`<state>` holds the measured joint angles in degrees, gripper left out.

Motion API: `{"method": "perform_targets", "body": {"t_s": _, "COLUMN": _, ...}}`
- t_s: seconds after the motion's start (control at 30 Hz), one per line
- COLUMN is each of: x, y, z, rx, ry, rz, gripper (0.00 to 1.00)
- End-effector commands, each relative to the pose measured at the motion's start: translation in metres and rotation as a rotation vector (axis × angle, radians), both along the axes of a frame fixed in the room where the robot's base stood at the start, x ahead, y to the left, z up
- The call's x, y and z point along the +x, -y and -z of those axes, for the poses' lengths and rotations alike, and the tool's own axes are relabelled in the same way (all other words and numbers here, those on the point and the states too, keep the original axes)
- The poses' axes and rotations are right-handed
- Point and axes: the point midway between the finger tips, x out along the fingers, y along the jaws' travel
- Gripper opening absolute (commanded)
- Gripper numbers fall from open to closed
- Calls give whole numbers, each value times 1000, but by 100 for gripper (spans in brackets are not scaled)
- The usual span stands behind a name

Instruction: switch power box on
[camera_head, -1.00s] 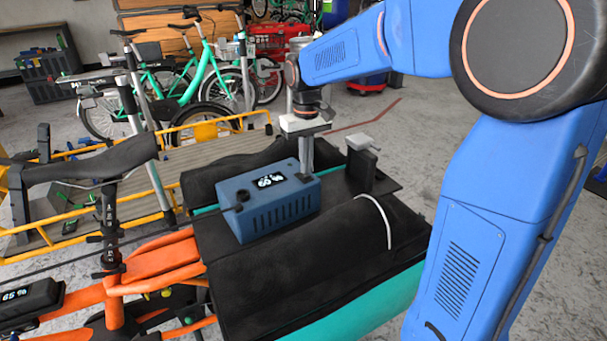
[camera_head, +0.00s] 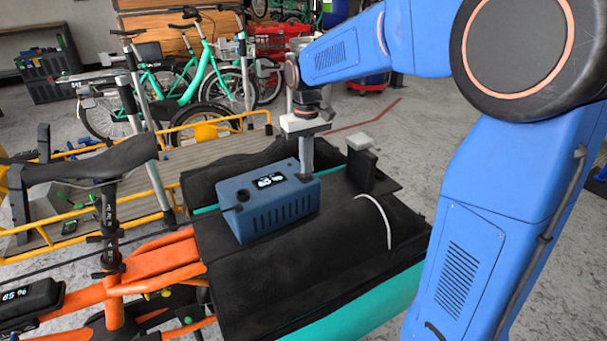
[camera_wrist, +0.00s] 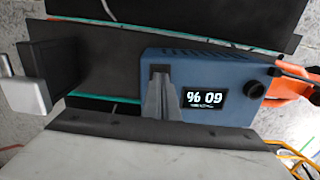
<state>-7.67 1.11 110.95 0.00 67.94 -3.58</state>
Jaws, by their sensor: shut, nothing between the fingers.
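The blue power box (camera_head: 275,213) sits on the black top of a cargo bike's load area. Its sloped top has a lit display (camera_head: 269,182) and a black knob or plug beside it. In the wrist view, the power box (camera_wrist: 205,75) shows its lit display (camera_wrist: 207,97) upside down, reading about 60 %. My gripper (camera_head: 306,172) is shut and empty, pointing down at the box's far right end. In the wrist view, my gripper's fingertips (camera_wrist: 160,73) overlap a small dark patch on the box. The fingers hide part of that spot; I cannot tell whether they touch it.
A black upright bracket with a light grey top (camera_head: 366,144) stands right of the box. A white curved strip (camera_head: 376,218) lies on the black cover. The orange bike frame (camera_head: 165,257) and a black saddle (camera_head: 85,163) are at left. Green bikes (camera_head: 190,85) stand behind.

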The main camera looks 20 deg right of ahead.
Motion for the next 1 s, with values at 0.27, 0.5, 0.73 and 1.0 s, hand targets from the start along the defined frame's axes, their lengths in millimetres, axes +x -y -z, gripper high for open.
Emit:
{"method": "perform_targets", "body": {"t_s": 0.27, "x": 0, "y": 0, "z": 3, "rx": 0, "ry": -1, "rz": 0, "gripper": 0}}
{"method": "perform_targets", "body": {"t_s": 0.5, "x": 0, "y": 0, "z": 6, "rx": 0, "ry": -1, "rz": 0, "gripper": 0}}
{"method": "perform_targets", "body": {"t_s": 0.73, "x": 0, "y": 0, "z": 8, "rx": 0, "ry": 0, "rz": 0, "gripper": 0}}
{"method": "perform_targets", "body": {"t_s": 1.0, "x": 0, "y": 0, "z": 12, "rx": 0, "ry": 0, "rz": 0, "gripper": 0}}
